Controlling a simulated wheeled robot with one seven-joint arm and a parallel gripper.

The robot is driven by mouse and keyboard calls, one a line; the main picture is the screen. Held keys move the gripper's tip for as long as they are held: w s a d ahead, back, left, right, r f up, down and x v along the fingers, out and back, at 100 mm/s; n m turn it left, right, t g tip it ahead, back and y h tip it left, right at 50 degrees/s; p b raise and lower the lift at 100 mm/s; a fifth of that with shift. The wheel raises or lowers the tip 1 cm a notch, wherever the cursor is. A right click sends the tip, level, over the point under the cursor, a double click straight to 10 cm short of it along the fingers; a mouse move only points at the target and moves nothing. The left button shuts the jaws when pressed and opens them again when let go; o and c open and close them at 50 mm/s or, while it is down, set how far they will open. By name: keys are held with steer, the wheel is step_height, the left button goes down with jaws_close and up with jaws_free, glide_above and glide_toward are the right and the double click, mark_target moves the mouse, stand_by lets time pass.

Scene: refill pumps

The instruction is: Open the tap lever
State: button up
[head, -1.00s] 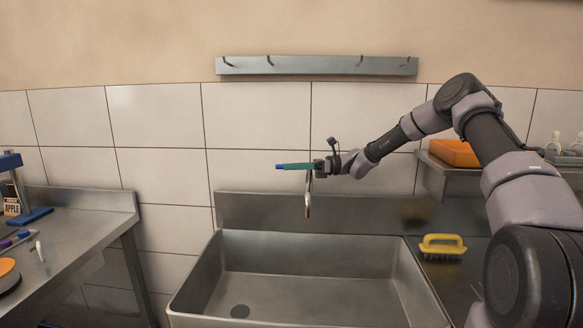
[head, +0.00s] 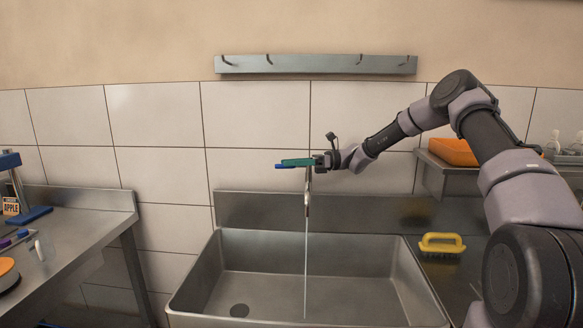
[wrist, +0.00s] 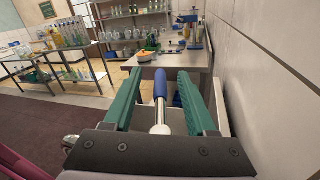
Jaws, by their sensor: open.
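The tap (head: 308,190) stands over the sink, and a thin stream of water (head: 305,260) runs straight down from its spout into the basin. The tap lever has a blue grip (wrist: 160,84) on a metal rod, and its blue end also shows at the left of my gripper in the head view (head: 281,166). My gripper (head: 298,162), with green fingers, is open around the lever. In the wrist view the lever lies between the two fingers, with gaps visible on both sides. The lever's base is partly hidden behind my gripper.
The steel sink (head: 193,275) lies below. A yellow brush (head: 441,243) sits on the right counter and an orange container (head: 453,152) on the shelf behind my arm. A steel table (head: 85,235) stands left. A hook rail (head: 317,64) hangs above.

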step_height(320, 180, up, 9)
steer(key=shift+f, duration=0.1)
stand_by(0.3)
